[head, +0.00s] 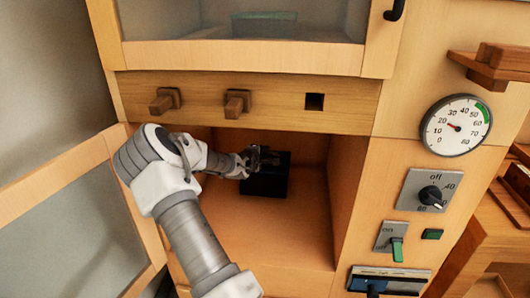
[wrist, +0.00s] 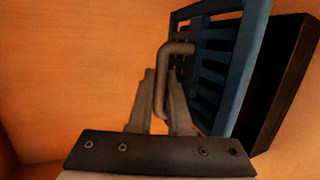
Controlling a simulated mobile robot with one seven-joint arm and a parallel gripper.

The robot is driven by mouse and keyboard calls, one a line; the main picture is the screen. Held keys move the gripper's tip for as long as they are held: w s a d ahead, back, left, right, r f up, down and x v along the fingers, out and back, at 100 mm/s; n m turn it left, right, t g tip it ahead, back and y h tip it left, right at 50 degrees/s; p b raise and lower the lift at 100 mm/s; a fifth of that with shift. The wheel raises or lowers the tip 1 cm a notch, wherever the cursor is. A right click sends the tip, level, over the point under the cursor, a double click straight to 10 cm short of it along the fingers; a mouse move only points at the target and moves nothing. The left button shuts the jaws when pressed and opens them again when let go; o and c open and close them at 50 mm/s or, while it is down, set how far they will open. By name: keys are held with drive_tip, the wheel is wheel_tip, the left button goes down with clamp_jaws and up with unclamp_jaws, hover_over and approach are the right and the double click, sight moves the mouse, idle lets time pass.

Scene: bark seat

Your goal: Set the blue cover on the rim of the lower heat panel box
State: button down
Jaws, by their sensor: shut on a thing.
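The blue cover (wrist: 232,88) is a slatted panel with a grey bent handle (wrist: 178,48), at the upper right of the wrist view. My gripper (wrist: 163,88) is shut on that handle. The dark lower heat panel box (wrist: 288,85) shows just behind and to the right of the cover. The cover lies close along the box's face; I cannot tell whether it touches the rim. In the head view my gripper (head: 252,160) reaches into the lower compartment at the dark box (head: 264,186). The cover is too dark and small to make out there.
The lower compartment's wooden floor (head: 270,238) is bare in front of the box. A drawer-like panel (head: 290,97) with wooden knobs runs above the opening. A glazed door (head: 75,225) stands open at left. Gauge (head: 456,125) and dial (head: 430,195) are at right.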

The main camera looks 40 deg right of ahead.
sight(265, 165)
drive_tip(key=shift+f+b, duration=1.6)
drive_tip(key=shift+f, duration=1.15)
drive_tip(key=c, duration=0.8)
unclamp_jaws()
drive_tip(key=shift+o, duration=0.2)
drive_tip(key=shift+f, duration=0.1)
drive_tip(key=p+v, duration=0.5)
drive_tip(key=v, duration=1.2)
drive_tip(key=shift+a+p, duration=0.2)
drive_tip(key=shift+p, duration=0.1)
